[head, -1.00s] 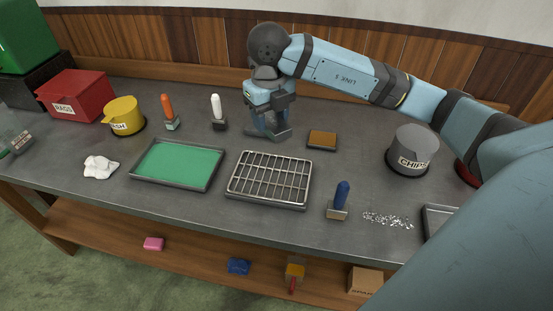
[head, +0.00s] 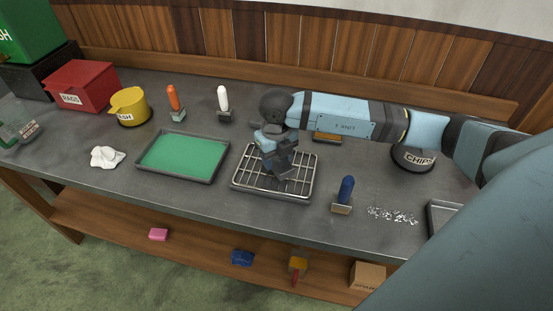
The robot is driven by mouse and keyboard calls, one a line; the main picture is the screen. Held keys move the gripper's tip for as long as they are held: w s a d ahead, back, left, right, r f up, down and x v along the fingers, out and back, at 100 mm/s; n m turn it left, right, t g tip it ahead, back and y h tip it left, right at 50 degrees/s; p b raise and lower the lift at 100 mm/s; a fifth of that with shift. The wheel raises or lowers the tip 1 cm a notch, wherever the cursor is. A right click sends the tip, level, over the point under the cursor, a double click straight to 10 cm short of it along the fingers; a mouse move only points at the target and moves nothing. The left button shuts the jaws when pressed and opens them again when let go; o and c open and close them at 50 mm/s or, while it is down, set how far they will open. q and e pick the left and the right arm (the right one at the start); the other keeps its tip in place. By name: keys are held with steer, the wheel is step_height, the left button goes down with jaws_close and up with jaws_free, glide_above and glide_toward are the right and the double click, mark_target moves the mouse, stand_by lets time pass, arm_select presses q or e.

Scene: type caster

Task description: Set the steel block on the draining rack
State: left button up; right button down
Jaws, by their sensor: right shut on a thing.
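The draining rack (head: 242,184) is a metal wire grid in a shallow tray at the middle of the bench. My right gripper (head: 282,167) is over the rack, pointing down, shut on the steel block (head: 287,174). The block is small and grey, and the dark fingers hide much of it. It is low over the right half of the grid. I cannot tell whether it touches the wires. My left gripper is not in view.
A green-filled tray (head: 184,155) lies left of the rack. A blue-handled tool (head: 345,192) and metal chips (head: 392,215) are to the right. Orange-handled (head: 175,101) and white-handled (head: 223,101) tools stand behind. The chips pot (head: 412,158) is partly behind my arm.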

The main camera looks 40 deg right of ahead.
mark_target(277, 158)
steer(key=shift+f, duration=0.5)
steer(key=shift+f, duration=0.1)
steer(key=c, duration=0.5)
jaws_free()
step_height(277, 158, up, 12)
steer(key=shift+s, duration=0.1)
